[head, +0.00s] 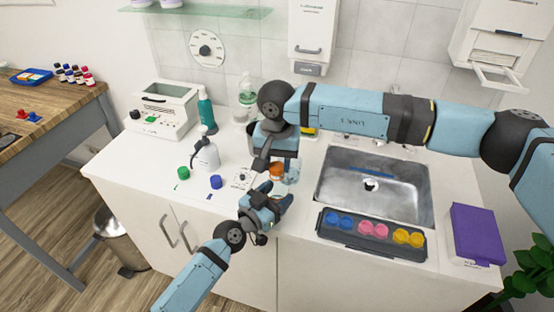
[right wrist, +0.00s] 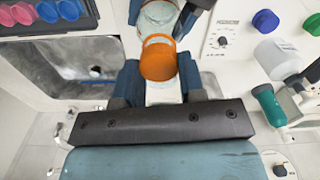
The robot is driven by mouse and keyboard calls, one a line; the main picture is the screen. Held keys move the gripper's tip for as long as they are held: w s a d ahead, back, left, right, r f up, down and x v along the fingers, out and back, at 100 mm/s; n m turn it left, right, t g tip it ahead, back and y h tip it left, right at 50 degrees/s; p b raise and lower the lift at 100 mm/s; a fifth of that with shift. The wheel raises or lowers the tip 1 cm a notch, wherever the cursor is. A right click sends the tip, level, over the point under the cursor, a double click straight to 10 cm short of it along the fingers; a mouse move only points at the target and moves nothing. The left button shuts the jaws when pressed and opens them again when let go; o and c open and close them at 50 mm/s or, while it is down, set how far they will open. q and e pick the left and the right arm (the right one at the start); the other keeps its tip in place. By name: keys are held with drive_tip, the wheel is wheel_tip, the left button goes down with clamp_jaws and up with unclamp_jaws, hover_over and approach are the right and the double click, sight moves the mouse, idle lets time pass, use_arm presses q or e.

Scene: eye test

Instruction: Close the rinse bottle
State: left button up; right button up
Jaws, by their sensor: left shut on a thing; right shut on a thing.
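The rinse bottle (head: 292,172) is a clear, glassy body at the counter's front, left of the sink; its clear part also shows at the top of the right wrist view (right wrist: 160,15). An orange cap (head: 276,170) shows beside it. My right gripper (right wrist: 160,82) reaches down from above and is shut on the orange cap (right wrist: 158,60). My left gripper (head: 275,192) comes from the front and is shut on the bottle, with its hold partly hidden. I cannot tell whether the cap is seated on the neck.
A white pump bottle (head: 206,155), a green cap (head: 183,173) and a blue cap (head: 215,181) are on the left. A teal bottle (head: 206,112) stands behind. The sink (head: 330,190), a tray of coloured cups (head: 335,237) and a purple box (head: 476,232) are on the right.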

drive_tip(key=shift+f, duration=0.4)
